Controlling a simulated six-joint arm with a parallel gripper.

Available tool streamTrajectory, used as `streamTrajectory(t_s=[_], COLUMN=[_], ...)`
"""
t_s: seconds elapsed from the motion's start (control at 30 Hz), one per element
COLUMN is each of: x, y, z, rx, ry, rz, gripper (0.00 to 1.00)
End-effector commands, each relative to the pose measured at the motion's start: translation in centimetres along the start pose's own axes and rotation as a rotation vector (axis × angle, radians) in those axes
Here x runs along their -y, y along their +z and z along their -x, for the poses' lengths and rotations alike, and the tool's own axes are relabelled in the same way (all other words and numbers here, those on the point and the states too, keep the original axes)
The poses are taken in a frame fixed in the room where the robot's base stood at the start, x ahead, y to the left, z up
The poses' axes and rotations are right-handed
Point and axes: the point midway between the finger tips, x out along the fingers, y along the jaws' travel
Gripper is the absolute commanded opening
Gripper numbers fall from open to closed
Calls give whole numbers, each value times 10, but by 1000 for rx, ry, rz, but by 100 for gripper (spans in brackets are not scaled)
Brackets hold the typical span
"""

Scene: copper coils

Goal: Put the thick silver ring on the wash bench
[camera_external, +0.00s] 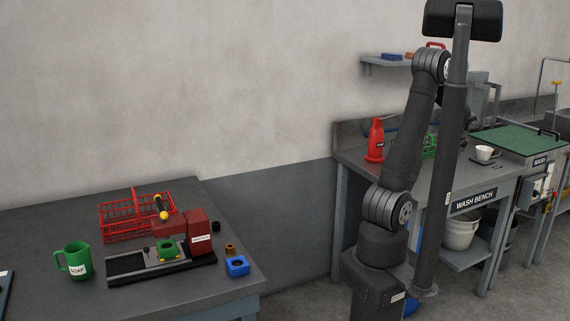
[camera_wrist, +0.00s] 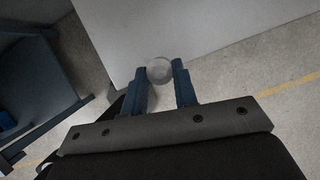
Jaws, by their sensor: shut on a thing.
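In the wrist view, my gripper (camera_wrist: 160,74) is shut on a round grey piece, which I take to be the thick silver ring (camera_wrist: 159,70), held between the two blue-grey fingertips. Its hole cannot be made out clearly. In the external view my gripper and the ring are not visible; the arm stands upright in front of the wash bench (camera_external: 490,176). The bench is a grey table with a "WASH BENCH" label on its front edge.
A shelf (camera_external: 380,65) hangs above. The left table holds a red basket (camera_external: 112,225), a green mug (camera_external: 76,261) and a red-and-black fixture (camera_external: 200,232).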

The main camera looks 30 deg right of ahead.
Motion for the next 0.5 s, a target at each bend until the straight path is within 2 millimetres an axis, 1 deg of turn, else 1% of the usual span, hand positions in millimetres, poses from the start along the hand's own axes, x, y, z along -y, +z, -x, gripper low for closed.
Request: streamTrajectory(t_s=[0.03,0.1,0.2,0.27,0.5], x=[6,11,12,10,-4], y=[-7,-12,-11,-5,32], z=[3,5,-1,-10,-61], rx=[0,0,0,0,-1], ry=[-6,-11,-11,-11,-8], rz=[-14,-25,-29,-28,-26], gripper=[2,2,2,2,2])
